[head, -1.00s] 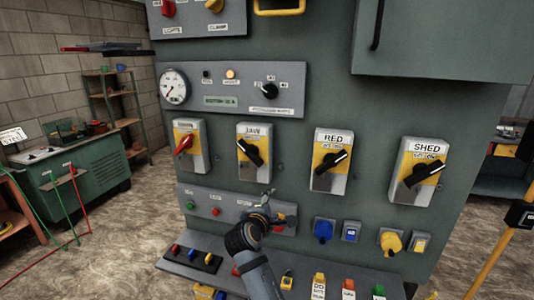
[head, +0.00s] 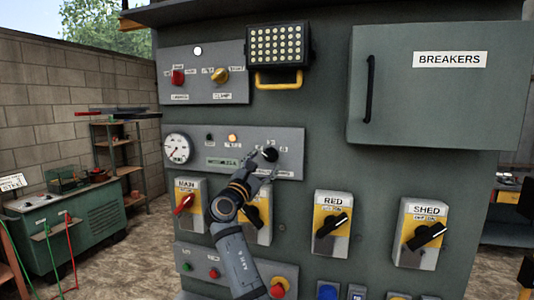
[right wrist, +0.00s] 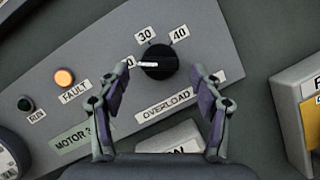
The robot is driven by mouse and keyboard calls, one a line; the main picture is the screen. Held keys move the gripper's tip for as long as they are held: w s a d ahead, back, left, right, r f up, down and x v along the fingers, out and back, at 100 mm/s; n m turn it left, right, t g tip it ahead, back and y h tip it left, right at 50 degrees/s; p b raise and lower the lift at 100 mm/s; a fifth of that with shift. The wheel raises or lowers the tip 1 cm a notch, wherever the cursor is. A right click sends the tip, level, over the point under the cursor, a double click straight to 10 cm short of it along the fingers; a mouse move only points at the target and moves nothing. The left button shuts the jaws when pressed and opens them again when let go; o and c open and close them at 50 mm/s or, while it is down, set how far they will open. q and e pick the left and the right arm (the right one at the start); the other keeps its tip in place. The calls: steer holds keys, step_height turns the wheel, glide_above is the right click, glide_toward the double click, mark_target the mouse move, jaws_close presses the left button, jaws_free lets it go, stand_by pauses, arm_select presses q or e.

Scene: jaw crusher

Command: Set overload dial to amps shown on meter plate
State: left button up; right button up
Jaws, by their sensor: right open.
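The overload dial (head: 271,153) is a round black knob on the grey meter panel; in the right wrist view the dial (right wrist: 160,58) has a white pointer aimed left at a label ending in 0. Labels 30 and 40 sit above it. The meter plate (head: 222,162) is a green strip; in the right wrist view the plate (right wrist: 75,138) reads MOTOR and a number starting with 3, the rest hidden by a finger. My right gripper (head: 262,164) is in front of the dial; in the wrist view its fingers (right wrist: 157,78) are open, one each side of the knob, apart from it. My left gripper is out of view.
A round gauge (head: 178,149) and a lit orange FAULT lamp (right wrist: 65,78) are left of the dial. Rotary switches, including MAIN (head: 187,202) and RED (head: 332,222), stick out below. A yellow handle (head: 279,79) and breaker cabinet (head: 440,100) are above.

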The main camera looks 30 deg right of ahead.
mark_target(269, 156)
steer(key=shift+p+x, duration=0.3)
steer(key=shift+x, duration=0.85)
steer(key=shift+d, duration=0.1)
steer(key=c, duration=1.1)
steer(key=shift+c, duration=0.2)
